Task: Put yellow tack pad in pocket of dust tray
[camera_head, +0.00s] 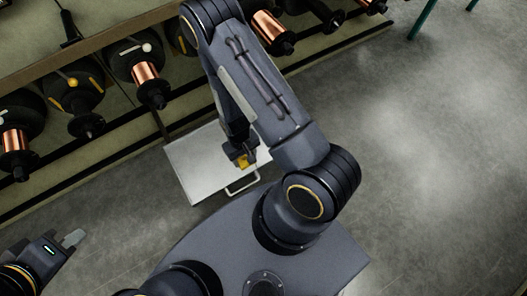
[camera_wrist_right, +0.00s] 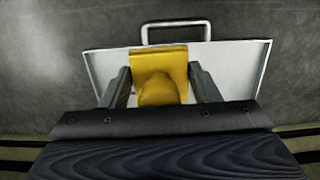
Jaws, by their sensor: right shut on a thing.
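The yellow tack pad (camera_head: 242,162) is held in my right gripper (camera_head: 243,157), and the head view shows only a small part of it. In the right wrist view the pad (camera_wrist_right: 159,70) sits between the two dark fingers of my right gripper (camera_wrist_right: 162,88), which are shut on it. The light grey dust tray (camera_head: 192,165) lies below the pad, with a wire handle on one side. The tray (camera_wrist_right: 228,62) fills the background behind the pad. I cannot make out its pocket or the gap below the pad. My left gripper (camera_head: 73,238) is at the lower left, away from the tray.
A rack with copper spools (camera_head: 146,74) and dark hubs (camera_head: 75,88) runs along the upper left, behind the tray. The concrete floor (camera_head: 440,150) on the right is clear. Teal legs (camera_head: 423,18) stand at the top right.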

